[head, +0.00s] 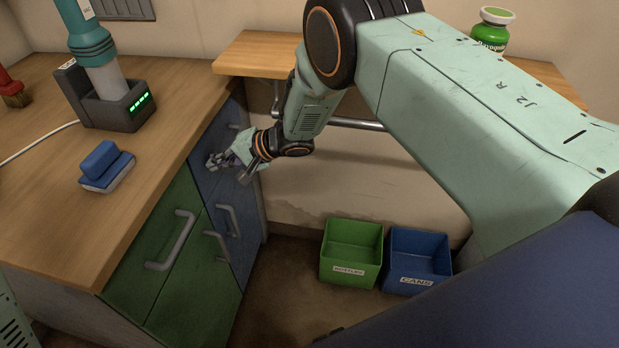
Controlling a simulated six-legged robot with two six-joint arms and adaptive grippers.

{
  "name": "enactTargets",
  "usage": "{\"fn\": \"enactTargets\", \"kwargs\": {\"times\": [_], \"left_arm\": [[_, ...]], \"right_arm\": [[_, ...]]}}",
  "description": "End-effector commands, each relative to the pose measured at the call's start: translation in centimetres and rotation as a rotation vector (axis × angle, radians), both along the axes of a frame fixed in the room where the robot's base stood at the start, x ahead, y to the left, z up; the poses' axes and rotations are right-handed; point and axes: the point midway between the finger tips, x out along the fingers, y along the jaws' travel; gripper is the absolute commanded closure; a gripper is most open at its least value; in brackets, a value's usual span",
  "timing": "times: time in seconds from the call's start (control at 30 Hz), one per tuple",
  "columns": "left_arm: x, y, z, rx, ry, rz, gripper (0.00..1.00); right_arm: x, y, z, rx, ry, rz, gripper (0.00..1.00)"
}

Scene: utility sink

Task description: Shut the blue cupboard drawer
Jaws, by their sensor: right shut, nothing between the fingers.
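The cupboard under the wooden counter has green fronts on the near side and blue fronts on the far side. The blue drawer (209,141) is the upper blue front, just below the counter edge. It looks about flush with its neighbours, but my gripper covers part of it, so I cannot tell whether a small gap is left. My right gripper (228,166) is shut and empty, right in front of the blue drawer. I cannot tell whether it touches the front. My left gripper is not in view.
A green drawer (150,245) with a grey handle is beside it. A green bin (351,252) and a blue bin (418,260) stand on the floor at right.

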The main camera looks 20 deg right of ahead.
Motion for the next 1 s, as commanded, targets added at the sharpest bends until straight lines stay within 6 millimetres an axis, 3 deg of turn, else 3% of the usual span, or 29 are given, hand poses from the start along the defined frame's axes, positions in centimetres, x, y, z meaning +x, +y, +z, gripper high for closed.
{"fn": "enactTargets", "kwargs": {"times": [1.0], "left_arm": [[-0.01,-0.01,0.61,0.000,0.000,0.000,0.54]], "right_arm": [[-0.45,0.20,0.21,0.002,0.000,0.003,1.00]]}}
